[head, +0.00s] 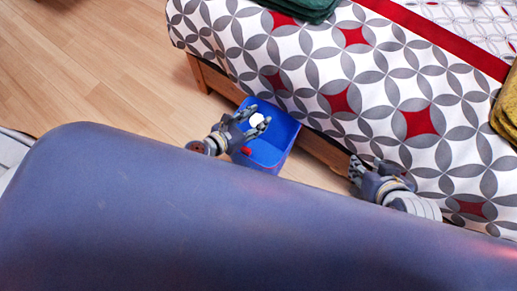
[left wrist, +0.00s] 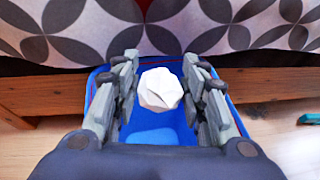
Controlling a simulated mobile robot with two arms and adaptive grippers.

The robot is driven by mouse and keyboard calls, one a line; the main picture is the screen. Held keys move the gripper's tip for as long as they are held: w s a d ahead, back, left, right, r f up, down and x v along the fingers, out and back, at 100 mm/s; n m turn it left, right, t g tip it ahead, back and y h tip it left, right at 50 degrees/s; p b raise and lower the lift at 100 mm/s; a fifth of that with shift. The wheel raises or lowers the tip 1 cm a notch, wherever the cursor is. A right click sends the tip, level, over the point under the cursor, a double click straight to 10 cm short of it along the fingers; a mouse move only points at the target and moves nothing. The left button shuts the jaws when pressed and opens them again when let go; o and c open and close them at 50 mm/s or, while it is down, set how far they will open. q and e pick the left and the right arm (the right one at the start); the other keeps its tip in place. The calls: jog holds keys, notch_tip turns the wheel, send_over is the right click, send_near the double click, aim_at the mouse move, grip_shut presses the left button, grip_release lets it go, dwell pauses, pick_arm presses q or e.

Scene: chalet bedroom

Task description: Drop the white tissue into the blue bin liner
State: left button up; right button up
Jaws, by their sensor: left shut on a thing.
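The white tissue (head: 257,121) is a crumpled ball held between the fingers of my left gripper (head: 254,124). In the left wrist view the tissue (left wrist: 160,89) sits between the two finger pairs of the left gripper (left wrist: 163,90). The blue bin liner (head: 287,125) is in an open box-shaped bin on the floor beside the bed. The tissue and left gripper appear over its opening; the liner (left wrist: 160,127) shows below and around the tissue in the wrist view. My right gripper (head: 372,170) is beside the bed, to the right of the bin; its finger gap is unclear.
The bed's patterned cover (head: 340,65) hangs close behind the bin, above a wooden bed frame (head: 215,78). A dark green cloth (head: 300,8) and a mustard cloth (head: 505,115) lie on the bed. Wooden floor (head: 90,70) is clear at the left.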

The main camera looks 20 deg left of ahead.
pick_arm(q)
jog(key=o, duration=0.8)
jog(key=v, duration=1.2)
jog(key=shift+f, duration=0.1)
